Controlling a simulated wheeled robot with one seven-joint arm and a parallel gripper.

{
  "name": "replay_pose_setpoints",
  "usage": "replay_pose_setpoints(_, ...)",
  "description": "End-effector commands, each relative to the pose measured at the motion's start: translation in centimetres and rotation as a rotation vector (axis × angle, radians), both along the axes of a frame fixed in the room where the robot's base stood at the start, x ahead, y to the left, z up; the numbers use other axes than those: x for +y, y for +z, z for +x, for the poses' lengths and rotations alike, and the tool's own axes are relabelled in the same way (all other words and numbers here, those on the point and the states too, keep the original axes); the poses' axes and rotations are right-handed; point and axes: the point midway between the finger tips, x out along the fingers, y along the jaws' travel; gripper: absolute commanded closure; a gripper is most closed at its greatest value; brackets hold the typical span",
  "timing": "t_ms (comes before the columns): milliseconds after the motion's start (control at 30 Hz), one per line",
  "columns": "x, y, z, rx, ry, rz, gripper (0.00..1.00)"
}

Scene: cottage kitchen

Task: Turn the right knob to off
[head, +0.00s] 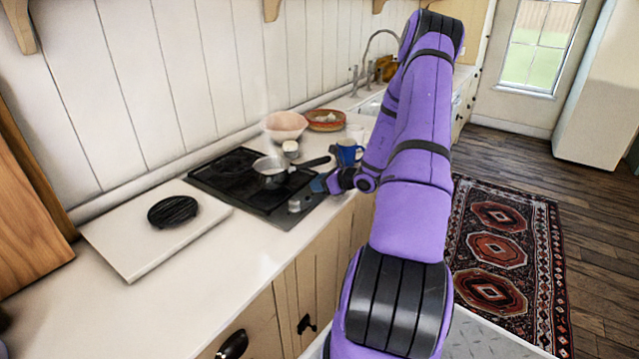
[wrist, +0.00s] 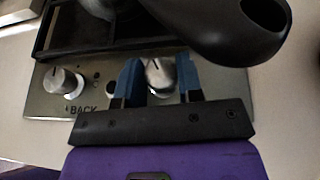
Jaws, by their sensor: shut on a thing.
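The right knob (wrist: 158,74), round and silver, sits on the cooktop's metal front panel in the wrist view. A dark pointer line at its top points about straight up in the picture. My gripper (wrist: 159,80) has its two blue fingers on either side of this knob, shut on it. In the head view my gripper (head: 320,184) is at the cooktop's front right edge, and the right knob is hard to make out there.
A saucepan (head: 268,166) stands on the black cooktop (head: 225,175); its dark handle (wrist: 225,28) extends close above my gripper. A blue mug (head: 347,150) stands just beyond my gripper. A white board (head: 120,240) with a black round thing (head: 172,211) lies left.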

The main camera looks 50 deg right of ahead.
Motion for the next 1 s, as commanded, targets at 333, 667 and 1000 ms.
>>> replay_pose_setpoints(333, 0.37, 0.01, 0.02, 0.002, -0.196, 0.001, 0.9)
replay_pose_setpoints(667, 0.47, 0.04, 0.05, 0.001, -0.392, -0.001, 0.9)
replay_pose_setpoints(1000, 0.45, 0.03, 0.02, 0.0, -0.484, -0.001, 0.9)
